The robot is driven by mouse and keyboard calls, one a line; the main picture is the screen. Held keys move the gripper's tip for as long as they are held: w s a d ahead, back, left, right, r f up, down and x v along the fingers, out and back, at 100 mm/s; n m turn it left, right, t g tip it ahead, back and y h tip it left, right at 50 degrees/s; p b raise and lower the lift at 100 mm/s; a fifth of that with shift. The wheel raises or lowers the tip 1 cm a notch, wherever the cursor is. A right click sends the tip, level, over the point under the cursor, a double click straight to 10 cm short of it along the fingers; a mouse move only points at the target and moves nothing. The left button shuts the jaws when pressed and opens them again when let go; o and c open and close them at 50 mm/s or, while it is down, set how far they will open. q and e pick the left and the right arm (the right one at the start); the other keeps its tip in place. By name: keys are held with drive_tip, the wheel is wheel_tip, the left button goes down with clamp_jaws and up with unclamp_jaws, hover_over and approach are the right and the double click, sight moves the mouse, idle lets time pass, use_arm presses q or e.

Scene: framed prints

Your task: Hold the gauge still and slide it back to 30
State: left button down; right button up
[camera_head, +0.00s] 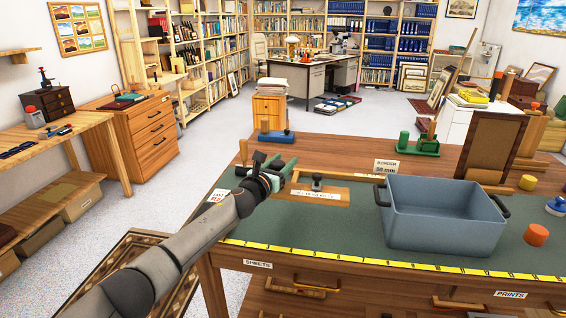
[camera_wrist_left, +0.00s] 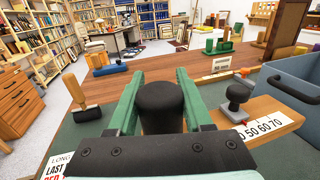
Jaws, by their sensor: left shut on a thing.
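The gauge is a wooden board (camera_head: 330,197) with a white number scale on the green mat. In the left wrist view its scale (camera_wrist_left: 264,127) shows 50, 60 and 70; the lower numbers are hidden by my gripper. A small red mark lies at the scale left of 50. My left gripper (camera_head: 277,166) is at the board's left end, its green fingers (camera_wrist_left: 160,76) shut on a black round knob (camera_wrist_left: 160,108). My right gripper is out of view.
A blue-grey bin (camera_head: 445,215) is close on the right. A yellow ruler strip (camera_head: 350,260) runs along the front edge, with bare mat before the gauge.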

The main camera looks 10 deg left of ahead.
sight(283, 190)
use_arm(q)
drive_tip(key=shift+f+b, duration=0.7)
drive_tip(key=shift+f, duration=0.15)
drive_tip(key=shift+f+b, duration=0.9)
drive_tip(key=shift+f, duration=0.05)
drive_tip(key=shift+f+b, duration=1.45)
drive_tip(key=shift+f, duration=0.05)
drive_tip(key=shift+f+b, duration=0.45)
drive_tip(key=shift+f, duration=0.05)
drive_tip(key=shift+f+b, duration=0.65)
drive_tip(key=shift+f, duration=0.15)
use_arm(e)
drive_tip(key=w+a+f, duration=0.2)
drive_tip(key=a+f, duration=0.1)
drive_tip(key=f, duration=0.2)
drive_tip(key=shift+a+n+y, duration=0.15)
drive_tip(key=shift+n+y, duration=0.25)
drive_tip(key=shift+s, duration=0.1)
